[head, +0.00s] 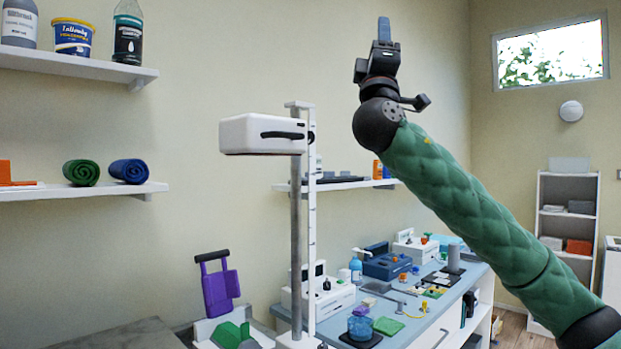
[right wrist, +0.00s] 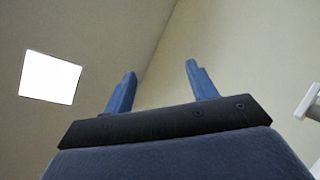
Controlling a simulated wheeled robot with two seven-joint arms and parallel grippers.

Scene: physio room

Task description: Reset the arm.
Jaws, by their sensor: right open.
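My right arm (head: 465,200), in a green padded sleeve, comes in from the lower right of the head view and reaches up. My right gripper (head: 384,28) is at its top, pointing up at the wall, high above the bench. In the right wrist view its two blue fingers (right wrist: 160,85) stand apart with nothing between them. My left gripper is not in view.
A white device on a pole (head: 262,134) stands left of my right arm. A bench (head: 440,306) crowded with small equipment lies below. Shelves (head: 90,190) hold rolled towels and bottles at left. A lit ceiling panel (right wrist: 50,77) shows in the wrist view. Space around the gripper looks clear.

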